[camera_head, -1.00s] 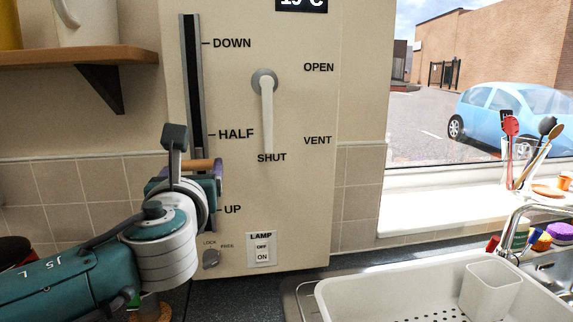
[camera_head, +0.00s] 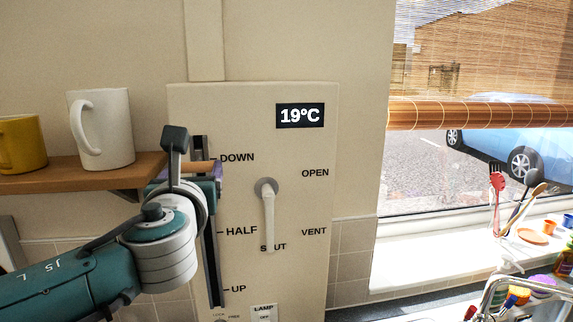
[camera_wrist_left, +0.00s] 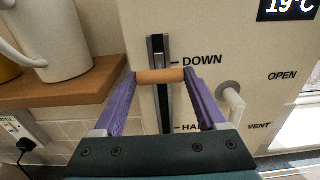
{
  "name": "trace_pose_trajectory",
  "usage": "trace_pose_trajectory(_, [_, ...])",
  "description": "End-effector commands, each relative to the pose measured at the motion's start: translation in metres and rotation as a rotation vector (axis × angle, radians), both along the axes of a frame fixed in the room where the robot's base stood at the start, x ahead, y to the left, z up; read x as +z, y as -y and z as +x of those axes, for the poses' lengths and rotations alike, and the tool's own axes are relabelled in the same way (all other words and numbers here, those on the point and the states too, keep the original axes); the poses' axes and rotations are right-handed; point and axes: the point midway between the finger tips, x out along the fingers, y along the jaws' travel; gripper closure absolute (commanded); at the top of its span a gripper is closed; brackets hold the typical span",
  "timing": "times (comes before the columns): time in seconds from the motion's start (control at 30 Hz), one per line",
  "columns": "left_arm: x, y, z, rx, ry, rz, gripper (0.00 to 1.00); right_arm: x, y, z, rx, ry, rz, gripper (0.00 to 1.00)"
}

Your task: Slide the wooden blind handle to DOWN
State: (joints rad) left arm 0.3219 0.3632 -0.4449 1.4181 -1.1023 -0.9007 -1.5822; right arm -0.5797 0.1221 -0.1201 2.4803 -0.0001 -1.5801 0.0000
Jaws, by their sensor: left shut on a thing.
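The wooden blind handle (camera_head: 201,167) sits near the top of the vertical slot (camera_head: 213,262), just below the level of the DOWN label (camera_head: 237,157). In the left wrist view the handle (camera_wrist_left: 168,75) is a short wooden bar lying across the slot, slightly below DOWN. My left gripper (camera_wrist_left: 160,77) has its purple fingers shut on the handle, one at each end. In the head view the left gripper (camera_head: 198,171) partly hides the handle and the slot around it. A slatted bamboo blind (camera_head: 490,72) covers the upper part of the window. My right gripper is not in view.
A shelf (camera_head: 80,178) with a white mug (camera_head: 102,128) and a yellow mug (camera_head: 22,143) stands close left of my left gripper. A white lever (camera_head: 268,215) is on the panel right of the slot. Utensils stand by the sink at right.

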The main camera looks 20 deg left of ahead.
Motion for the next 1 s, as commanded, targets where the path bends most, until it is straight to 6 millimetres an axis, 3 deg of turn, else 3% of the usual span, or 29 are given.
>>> trace_pose_trajectory(0.13, [0.007,0.001,0.001,0.0,0.016,0.007,1.0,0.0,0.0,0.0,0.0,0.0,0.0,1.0])
trace_pose_trajectory(0.17, [0.007,0.001,0.001,0.0,0.016,0.007,0.22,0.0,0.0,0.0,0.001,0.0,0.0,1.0])
trace_pose_trajectory(0.33, [0.005,0.0,0.001,0.0,0.012,0.005,0.03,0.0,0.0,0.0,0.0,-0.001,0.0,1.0])
trace_pose_trajectory(0.37, [0.005,0.0,0.001,0.0,0.011,0.005,0.0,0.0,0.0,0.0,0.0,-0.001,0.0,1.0])
trace_pose_trajectory(0.7, [0.003,0.003,-0.004,-0.001,0.009,0.003,0.0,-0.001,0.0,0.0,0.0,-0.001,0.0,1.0])
trace_pose_trajectory(1.0, [0.0,0.028,-0.043,-0.003,0.008,0.0,0.0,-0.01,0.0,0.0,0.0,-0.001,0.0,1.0])
